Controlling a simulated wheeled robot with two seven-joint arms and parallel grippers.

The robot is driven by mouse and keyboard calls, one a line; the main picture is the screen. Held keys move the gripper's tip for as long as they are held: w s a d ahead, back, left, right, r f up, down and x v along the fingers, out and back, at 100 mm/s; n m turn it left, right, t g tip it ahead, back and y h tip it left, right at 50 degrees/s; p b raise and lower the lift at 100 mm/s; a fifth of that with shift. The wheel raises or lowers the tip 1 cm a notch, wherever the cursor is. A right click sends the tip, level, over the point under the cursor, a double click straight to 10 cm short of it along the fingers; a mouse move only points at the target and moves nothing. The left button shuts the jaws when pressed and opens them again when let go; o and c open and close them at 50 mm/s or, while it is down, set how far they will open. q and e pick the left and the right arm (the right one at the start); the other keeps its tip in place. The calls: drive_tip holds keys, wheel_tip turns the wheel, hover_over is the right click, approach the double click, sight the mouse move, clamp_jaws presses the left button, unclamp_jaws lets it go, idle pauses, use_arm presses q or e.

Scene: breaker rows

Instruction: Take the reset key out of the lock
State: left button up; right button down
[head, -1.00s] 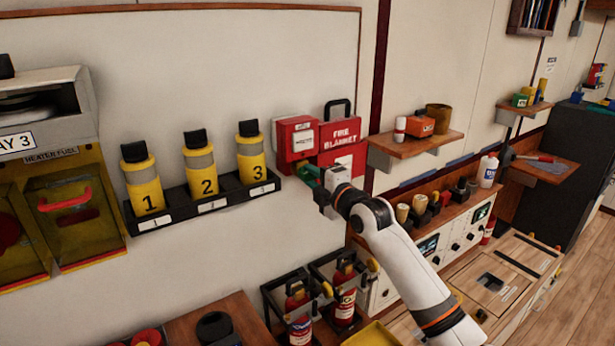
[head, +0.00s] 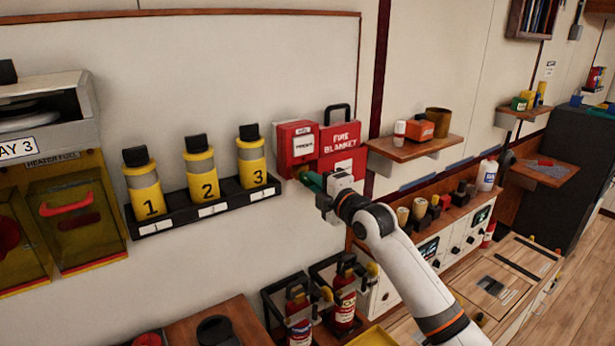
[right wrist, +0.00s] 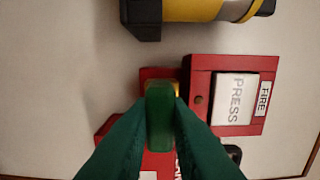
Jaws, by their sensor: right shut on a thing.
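The red fire call point (head: 297,141) with a white PRESS plate is on the wall; it also shows in the right wrist view (right wrist: 198,106). My right gripper (head: 312,183) has green fingers and is just below and right of the call point. In the right wrist view its fingers (right wrist: 160,140) are shut on the green grip of the reset key (right wrist: 160,112). A small yellow part (right wrist: 177,88) shows behind the grip, by the call point's edge. The key's far end is hidden, so I cannot tell whether it is still in the lock. My left gripper is not in view.
A red fire blanket box (head: 341,143) hangs right beside the call point. A rack (head: 212,207) with yellow numbered bottles is at the left. A wooden shelf (head: 414,146) with small items juts out at the right. Fire extinguishers (head: 343,297) stand below.

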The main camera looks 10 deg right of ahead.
drive_tip(key=shift+p+v, duration=0.35)
drive_tip(key=shift+v, duration=0.7)
drive_tip(key=shift+d+f, duration=0.1)
drive_tip(key=shift+f, duration=0.1)
drive_tip(key=shift+p+v, duration=0.3)
drive_tip(key=shift+v, duration=0.5)
drive_tip(key=shift+s+r, duration=0.1)
drive_tip(key=shift+s, duration=0.05)
